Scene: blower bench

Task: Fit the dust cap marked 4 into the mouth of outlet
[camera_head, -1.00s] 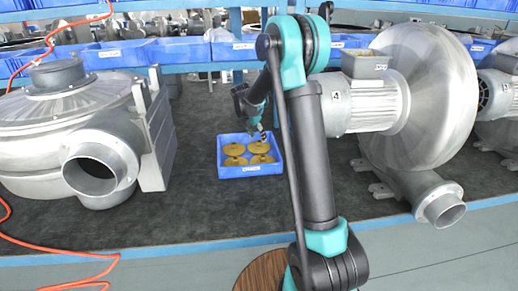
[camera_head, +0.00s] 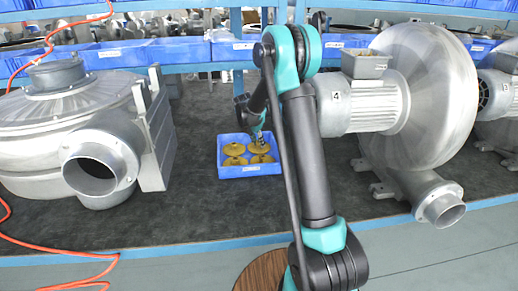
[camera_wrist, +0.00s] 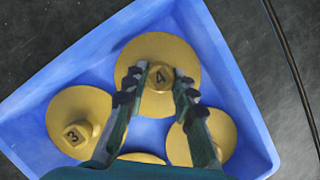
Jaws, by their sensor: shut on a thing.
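The dust cap marked 4 (camera_wrist: 152,48) is a round yellow disc with a raised knob, lying in a blue tray (camera_wrist: 62,50). My gripper (camera_wrist: 158,84) has a finger on either side of the knob and is shut on it. The gripper also shows small over the tray in the head view (camera_head: 259,140). The right grey blower (camera_head: 424,95), with a motor labelled 4, has an open round outlet mouth (camera_head: 446,210) at its lower right. The left blower (camera_head: 50,125) has an open round outlet mouth (camera_head: 92,175) facing forward.
Several other yellow caps share the tray, including one marked 3 (camera_wrist: 80,122); the others' marks are hidden or unclear. An orange hose (camera_head: 60,246) runs at the left. Dark bench top (camera_head: 195,205) is clear before the tray. Blue bins (camera_head: 118,53) line the back.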

